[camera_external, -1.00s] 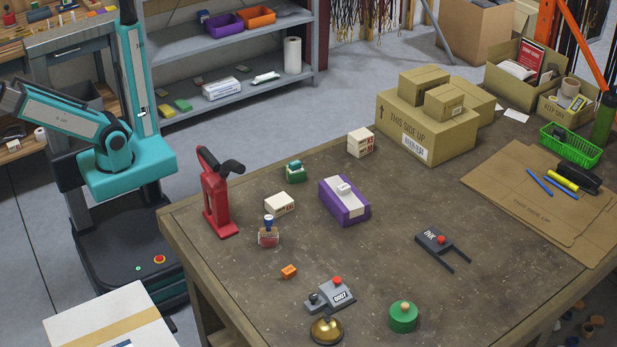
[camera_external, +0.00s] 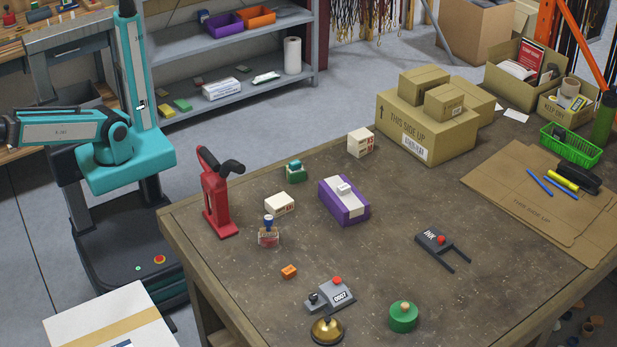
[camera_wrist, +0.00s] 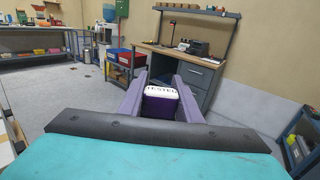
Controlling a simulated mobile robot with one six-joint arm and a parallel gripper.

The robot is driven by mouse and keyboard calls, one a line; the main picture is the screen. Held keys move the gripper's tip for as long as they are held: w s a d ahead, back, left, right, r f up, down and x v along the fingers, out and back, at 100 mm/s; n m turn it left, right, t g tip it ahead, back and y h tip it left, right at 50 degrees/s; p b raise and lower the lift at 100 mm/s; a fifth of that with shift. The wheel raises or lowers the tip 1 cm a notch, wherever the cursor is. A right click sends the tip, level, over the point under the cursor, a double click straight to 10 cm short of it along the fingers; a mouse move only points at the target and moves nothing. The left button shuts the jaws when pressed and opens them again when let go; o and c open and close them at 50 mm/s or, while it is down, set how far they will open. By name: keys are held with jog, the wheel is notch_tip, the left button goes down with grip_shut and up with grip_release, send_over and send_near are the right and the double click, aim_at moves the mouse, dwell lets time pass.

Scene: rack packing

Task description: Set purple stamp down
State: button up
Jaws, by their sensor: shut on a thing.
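The purple stamp (camera_wrist: 160,106) is between the two fingers of my gripper (camera_wrist: 160,78) in the wrist view. It has a pale face reading "TESTED" and a dark purple body. My gripper is shut on it and holds it up in the air, facing the workshop floor and a far bench. In the external view, my arm reaches off the left edge of the picture, so the gripper and stamp are hidden there. The worktable (camera_external: 380,265) stands to the right of my base, away from the arm's outstretched end.
On the table are a red tool (camera_external: 215,198), a purple-and-white box (camera_external: 344,204), a clear-based stamp (camera_external: 269,235), a grey numbering device (camera_external: 331,294), a brass bell (camera_external: 327,331) and a green round item (camera_external: 403,316). A white carton (camera_external: 100,318) stands at lower left. The table's middle is largely bare.

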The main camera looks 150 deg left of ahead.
jog(key=w+a+f+n+t+y+p, duration=0.25)
jog(key=w+a+f+y, duration=0.2)
jog(key=w, duration=0.45)
jog(key=w+a+f+n+t+y+p, duration=0.1)
jog(key=w+a+f+n+t+y, duration=0.3)
jog(key=w, duration=0.6)
jog(key=w+a+f+n+t+y+p, duration=0.1)
jog(key=w+a+f+n+y, duration=0.25)
jog(key=w+a, duration=0.4)
jog(key=w+a+f+n+y+p, duration=0.2)
jog(key=w+a+f+y, duration=0.25)
jog(key=a, duration=0.55)
jog(key=w+a+f+n+g+y+p, duration=0.1)
jog(key=a+f+n+g+y+p, duration=0.1)
jog(key=a, duration=1.1)
jog(key=w+a+f+n+g+y+p, duration=0.1)
jog(key=a+y, duration=0.5)
jog(key=a, duration=0.7)
jog(key=w+a+f+n+g+y+p, duration=0.2)
jog(key=a+n, duration=0.5)
jog(key=a, duration=0.7)
jog(key=shift+w+f+g+y+p, duration=0.15)
jog(key=shift+w+g+y+p, duration=0.2)
jog(key=shift+g+y, duration=0.4)
jog(key=shift+w+f+g+y+p, duration=0.15)
jog(key=shift+w+g+y+p, duration=0.15)
jog(key=shift+g+y, duration=0.35)
jog(key=shift+w+t, duration=0.1)
jog(key=shift+t, duration=0.15)
